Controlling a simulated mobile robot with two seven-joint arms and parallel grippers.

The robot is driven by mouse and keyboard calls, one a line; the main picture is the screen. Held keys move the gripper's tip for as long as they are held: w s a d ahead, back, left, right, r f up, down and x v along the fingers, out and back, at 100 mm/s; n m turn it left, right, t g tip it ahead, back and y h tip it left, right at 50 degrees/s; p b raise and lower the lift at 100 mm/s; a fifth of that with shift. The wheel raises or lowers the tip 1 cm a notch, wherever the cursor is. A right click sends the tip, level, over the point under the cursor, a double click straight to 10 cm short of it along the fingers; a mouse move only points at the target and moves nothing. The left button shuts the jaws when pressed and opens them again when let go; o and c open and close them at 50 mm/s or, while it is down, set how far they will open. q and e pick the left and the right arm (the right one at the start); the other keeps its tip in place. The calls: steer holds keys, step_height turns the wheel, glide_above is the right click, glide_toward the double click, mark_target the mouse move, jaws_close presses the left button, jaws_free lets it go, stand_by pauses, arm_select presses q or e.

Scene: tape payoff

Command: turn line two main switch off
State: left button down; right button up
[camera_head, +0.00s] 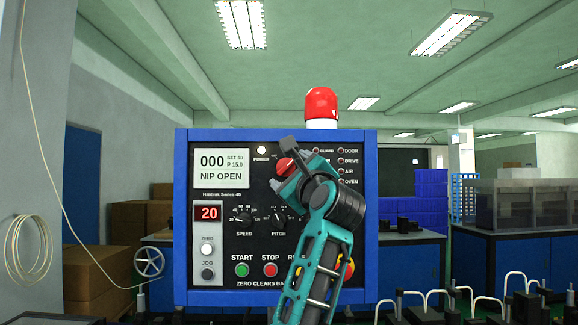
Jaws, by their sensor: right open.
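The control panel (225,283) is a blue-framed black box facing me. A red switch handle (285,166) shows below and right of the POWER label, partly hidden by my right gripper. My right gripper (279,169) is teal and black. Its open fingers are at the red handle, and I cannot tell whether they touch it. The lamp (262,150) above the POWER label looks white. The display (221,168) reads "000" and "NIP OPEN". My left gripper is not in view. I see no label saying line two.
A green START button (242,270) and red STOP button (270,270) sit low on the panel. My right forearm covers the panel's lower right. A red beacon (321,103) stands on top. A handwheel (149,261) is at left.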

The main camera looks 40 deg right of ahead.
mark_target(286, 167)
steer(key=shift+x, duration=1.2)
steer(key=shift+c, duration=0.2)
steer(key=c, duration=1)
